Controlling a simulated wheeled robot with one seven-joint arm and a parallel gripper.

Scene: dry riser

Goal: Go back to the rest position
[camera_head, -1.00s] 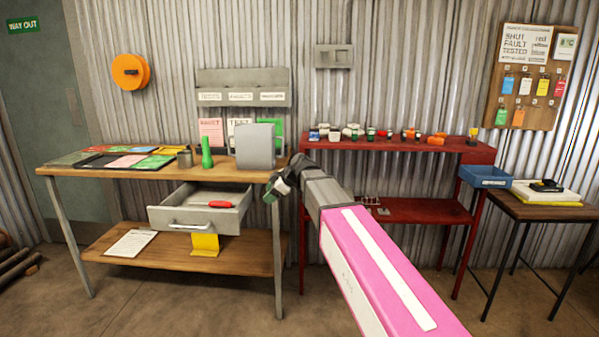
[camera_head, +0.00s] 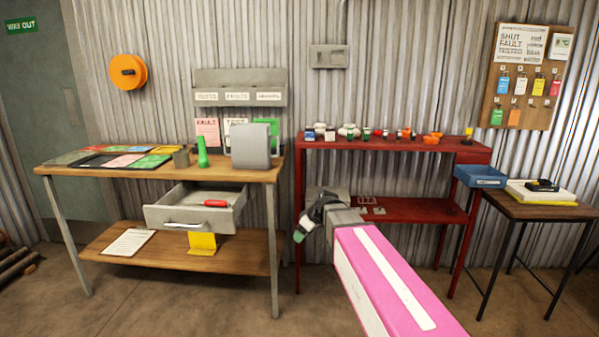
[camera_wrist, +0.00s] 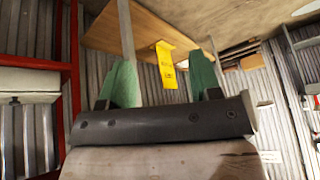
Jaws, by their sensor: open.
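My gripper (camera_head: 304,231) is in front of the gap between the wooden workbench and the red shelf, below the level of the bench top. In the wrist view its two green fingers (camera_wrist: 162,84) are spread apart with nothing between them. Beyond them the wrist view shows a bench leg, the wooden lower shelf and the yellow tag. The arm reaches up from the lower right of the head view.
The workbench (camera_head: 225,176) has an open drawer (camera_head: 165,218) holding a red-handled item (camera_head: 216,203). The red shelf (camera_head: 400,146) carries several small parts. A blue bin (camera_head: 481,177) stands at right. The floor in front is clear.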

